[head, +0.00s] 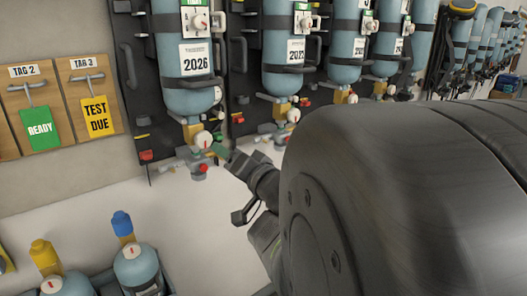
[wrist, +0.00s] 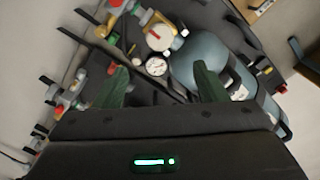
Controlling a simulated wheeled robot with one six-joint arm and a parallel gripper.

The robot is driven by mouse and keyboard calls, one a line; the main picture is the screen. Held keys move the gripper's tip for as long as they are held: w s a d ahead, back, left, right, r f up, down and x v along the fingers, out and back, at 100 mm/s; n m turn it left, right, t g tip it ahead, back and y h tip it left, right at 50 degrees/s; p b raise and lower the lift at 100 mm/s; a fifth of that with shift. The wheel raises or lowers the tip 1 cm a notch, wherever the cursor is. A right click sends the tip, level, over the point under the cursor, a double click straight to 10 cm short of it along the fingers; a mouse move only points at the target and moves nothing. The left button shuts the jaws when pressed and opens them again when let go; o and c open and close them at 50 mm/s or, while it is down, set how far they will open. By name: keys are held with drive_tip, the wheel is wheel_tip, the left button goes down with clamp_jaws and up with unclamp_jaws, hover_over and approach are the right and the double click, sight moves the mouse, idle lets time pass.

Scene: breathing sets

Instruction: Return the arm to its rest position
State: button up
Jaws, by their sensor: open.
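My gripper (wrist: 160,88) shows in the wrist view with its two green fingers apart and nothing between them. Beyond the fingers is a breathing set with a blue cylinder (wrist: 198,62), a white valve knob (wrist: 160,37) and a round gauge (wrist: 156,66). In the head view my gripper (head: 222,152) is small and partly hidden by my dark arm. It is just right of the valve at the foot of the cylinder labelled 2026 (head: 190,90). Whether it touches the valve cannot be told.
More breathing sets (head: 292,60) hang in a row along the wall to the right. Tag boards with a green READY tag (head: 41,129) and a yellow TEST DUE tag (head: 97,115) hang at left. Small cylinders with a blue cap (head: 122,224) and yellow cap (head: 43,252) stand at lower left.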

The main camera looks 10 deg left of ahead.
sight(206, 140)
drive_tip(key=shift+s+d, duration=0.15)
drive_tip(key=p+x, duration=0.1)
drive_tip(key=x, duration=1.1)
drive_tip(key=shift+a, duration=0.2)
drive_tip(key=shift+x, duration=0.8)
drive_tip(key=shift+d, duration=0.2)
